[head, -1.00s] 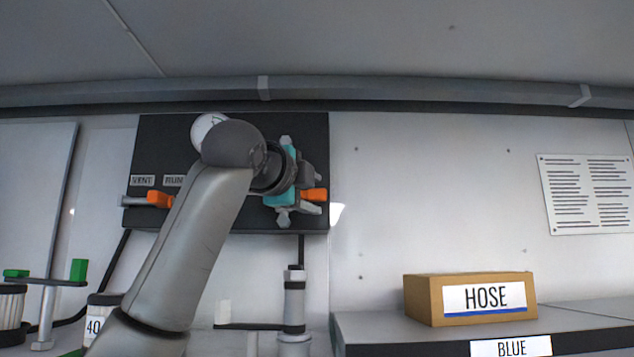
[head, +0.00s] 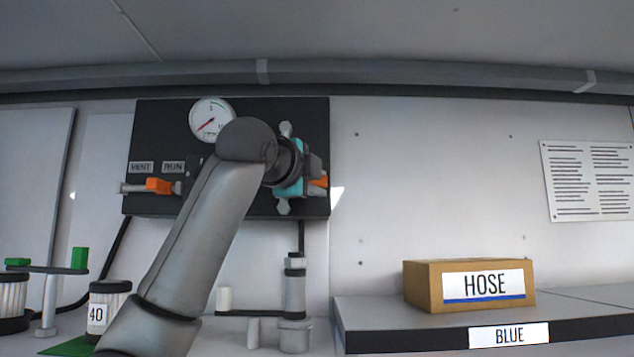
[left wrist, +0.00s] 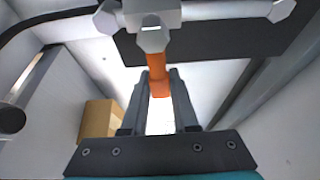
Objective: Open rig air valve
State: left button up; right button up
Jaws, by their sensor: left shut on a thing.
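A dark panel (head: 225,202) on the back wall carries the valves. My left gripper (head: 318,178) is at its right side, partly hidden by my own wrist. An orange valve handle (head: 323,182) shows just beyond the hand. In the left wrist view the same orange handle (left wrist: 158,72) lies between the two grey fingers (left wrist: 159,84), which are shut on it. The handle runs from a light grey valve body (left wrist: 153,12) with hexagonal ends. A second orange handle (head: 158,186) sits on the panel's left side, untouched. My right gripper is not in view.
A round gauge (head: 211,120) is at the panel top, above VENT and RUN labels. A cardboard HOSE box (head: 468,287) stands on the shelf at right. Grey pipe fittings (head: 295,285) stand below the panel. The wall between panel and notice sheet (head: 588,181) is clear.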

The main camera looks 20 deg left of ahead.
pick_arm(q)
grip_shut()
jog(key=shift+f, duration=0.1)
dwell(0.7)
